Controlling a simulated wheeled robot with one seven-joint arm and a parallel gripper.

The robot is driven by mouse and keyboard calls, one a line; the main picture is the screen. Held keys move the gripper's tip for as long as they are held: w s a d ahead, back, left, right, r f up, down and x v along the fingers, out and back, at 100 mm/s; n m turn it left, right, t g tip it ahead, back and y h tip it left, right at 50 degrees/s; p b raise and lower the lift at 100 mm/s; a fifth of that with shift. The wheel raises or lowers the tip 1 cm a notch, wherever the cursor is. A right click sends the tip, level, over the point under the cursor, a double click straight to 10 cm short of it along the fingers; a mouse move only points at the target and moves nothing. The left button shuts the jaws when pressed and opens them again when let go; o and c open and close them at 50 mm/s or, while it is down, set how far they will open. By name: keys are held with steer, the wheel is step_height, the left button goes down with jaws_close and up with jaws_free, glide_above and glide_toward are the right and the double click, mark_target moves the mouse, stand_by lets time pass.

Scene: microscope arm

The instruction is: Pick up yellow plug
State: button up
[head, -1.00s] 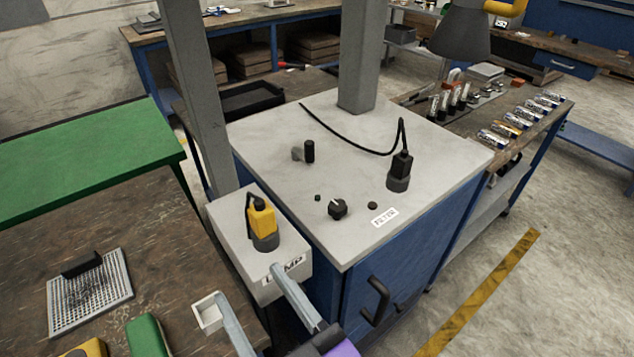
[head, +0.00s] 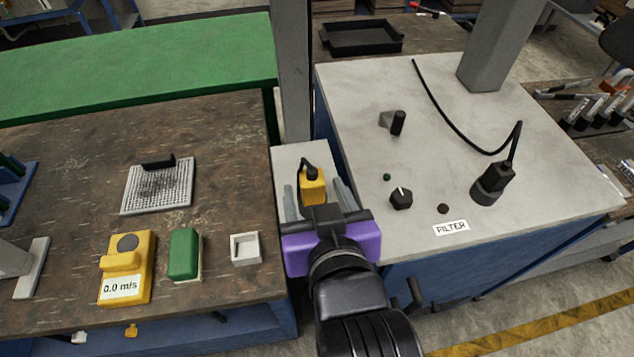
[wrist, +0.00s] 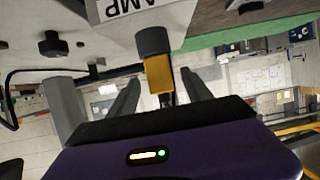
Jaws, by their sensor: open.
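The yellow plug (head: 312,187) with its black top and cord stands on the light grey lamp box (head: 303,154), left of the filter cabinet. My gripper (head: 317,196) is open, with one grey finger to each side of the plug in the head view. In the wrist view, which looks upside down, the plug (wrist: 158,74) shows between the tips of my gripper (wrist: 160,78), its dark grey socket (wrist: 152,41) against the lamp box (wrist: 160,15). I see gaps between plug and fingers. The purple gripper body hides the front of the box.
The filter cabinet top (head: 350,90) at right carries a black plug (head: 495,180) with a cord, a knob (head: 401,198) and a grey post (head: 497,50). The wooden bench (head: 80,200) at left holds a yellow meter (head: 128,270), a green block (head: 185,253) and a white tray (head: 246,248).

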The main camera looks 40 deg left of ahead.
steer(key=p+x, duration=0.1)
steer(key=x, duration=0.4)
steer(key=shift+w+a, duration=0.25)
steer(key=shift+a, duration=0.05)
steer(key=shift+c, duration=0.5)
jaws_close()
